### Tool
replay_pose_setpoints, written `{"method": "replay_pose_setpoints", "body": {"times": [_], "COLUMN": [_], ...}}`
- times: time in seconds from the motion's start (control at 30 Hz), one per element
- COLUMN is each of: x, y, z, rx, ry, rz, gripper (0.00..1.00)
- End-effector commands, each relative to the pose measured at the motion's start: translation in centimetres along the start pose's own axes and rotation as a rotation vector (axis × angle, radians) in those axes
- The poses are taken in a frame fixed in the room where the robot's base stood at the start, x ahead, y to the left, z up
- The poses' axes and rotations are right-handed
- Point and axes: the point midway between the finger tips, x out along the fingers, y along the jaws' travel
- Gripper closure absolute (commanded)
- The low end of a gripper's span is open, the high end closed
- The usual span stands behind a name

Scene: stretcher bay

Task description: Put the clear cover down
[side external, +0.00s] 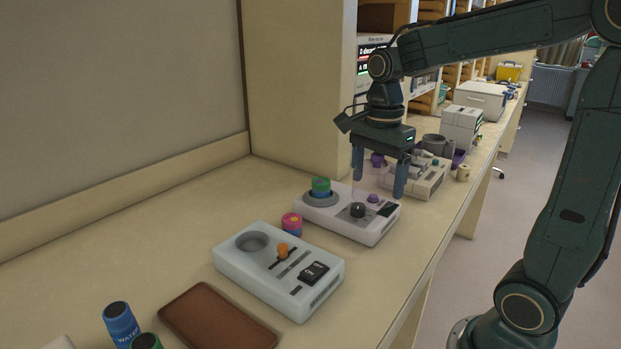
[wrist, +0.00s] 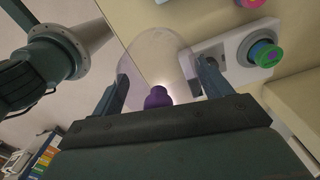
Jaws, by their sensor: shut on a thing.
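The clear cover (wrist: 155,50) is a see-through dome with a purple knob (wrist: 158,97) on the palm side. In the side view the clear cover (side external: 378,178) is very faint. My gripper (side external: 379,186) is shut on it, with one finger on either side; the fingers also show in the wrist view (wrist: 166,82). It is held over the right part of a white control box (side external: 340,222), which has a black knob (side external: 357,210) and a small purple button (side external: 373,198). The cover's lower rim is too faint to tell whether it touches the box.
A green and blue stacked knob (side external: 320,187) stands on the box's left part. A pink and purple cylinder (side external: 292,223), a second white box (side external: 278,268), a brown case (side external: 217,320) and a blue bottle (side external: 120,325) are nearer. More devices (side external: 425,178) stand behind. Bench is clear at left.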

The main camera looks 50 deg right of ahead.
Motion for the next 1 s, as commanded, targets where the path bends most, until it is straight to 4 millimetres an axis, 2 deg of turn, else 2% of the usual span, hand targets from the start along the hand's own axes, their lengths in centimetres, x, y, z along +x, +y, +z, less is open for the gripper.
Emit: {"method": "replay_pose_setpoints", "body": {"times": [0.7, 0.83, 1.0], "x": [12.9, 14.2, 14.7], "y": [0.1, 0.0, 0.0], "z": [0.0, 0.0, 0.0], "rx": [0.0, 0.0, 0.0], "ry": [0.0, 0.0, 0.0], "rz": [0.005, 0.003, -0.001], "gripper": [0.46, 0.46, 0.46]}}
